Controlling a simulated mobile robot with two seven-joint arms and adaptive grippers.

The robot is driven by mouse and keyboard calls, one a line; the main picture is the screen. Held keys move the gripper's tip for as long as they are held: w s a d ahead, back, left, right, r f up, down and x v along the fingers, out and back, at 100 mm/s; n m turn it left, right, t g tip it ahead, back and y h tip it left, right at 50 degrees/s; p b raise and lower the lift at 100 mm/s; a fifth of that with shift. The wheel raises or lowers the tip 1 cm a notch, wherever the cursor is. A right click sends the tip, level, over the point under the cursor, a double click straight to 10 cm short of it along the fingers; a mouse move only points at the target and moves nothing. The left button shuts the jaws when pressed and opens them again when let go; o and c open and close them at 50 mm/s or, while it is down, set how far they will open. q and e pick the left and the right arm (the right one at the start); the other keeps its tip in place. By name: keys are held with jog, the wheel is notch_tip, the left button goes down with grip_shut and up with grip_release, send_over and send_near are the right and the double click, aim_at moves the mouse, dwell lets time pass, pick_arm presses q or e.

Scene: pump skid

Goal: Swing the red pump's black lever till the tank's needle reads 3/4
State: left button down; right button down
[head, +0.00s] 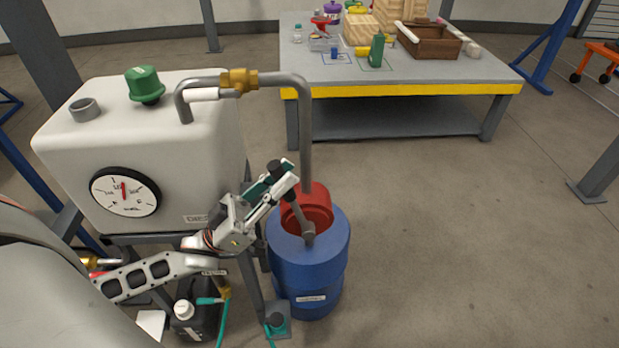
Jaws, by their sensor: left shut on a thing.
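The red pump (314,203) sits on top of a blue drum (318,268). Its lever (299,212) slants up and left from the pump to a black grip (276,169). My left gripper (277,181) is shut on the lever at the black grip; its fingers partly hide the grip. The white tank (190,155) stands left of the drum. Its round gauge (147,205) has a red needle (124,191) pointing nearly straight up, around the middle of the scale. The small marks are hard to read. My right gripper is out of view.
A grey pipe (305,130) with a brass fitting (239,80) runs from the tank top down to the pump, close behind the gripper. A black canister (199,318) stands below the tank. A cluttered workbench (420,78) is at the back. The floor at right is clear.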

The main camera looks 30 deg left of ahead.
pick_arm(q)
jog(key=shift+s+a+f+n+t+b, duration=0.25)
jog(key=shift+s+a+t+b, duration=0.1)
jog(key=shift+a+t+b, duration=0.1)
jog(key=shift+s+a+f+n+t+b, duration=0.25)
jog(key=shift+s+a+t+b, duration=0.05)
jog(key=shift+a+t+b, duration=0.15)
jog(key=c, duration=1.9)
grip_release()
jog(key=shift+h, duration=0.3)
jog(key=shift+r, duration=0.1)
jog(key=v, duration=1.2)
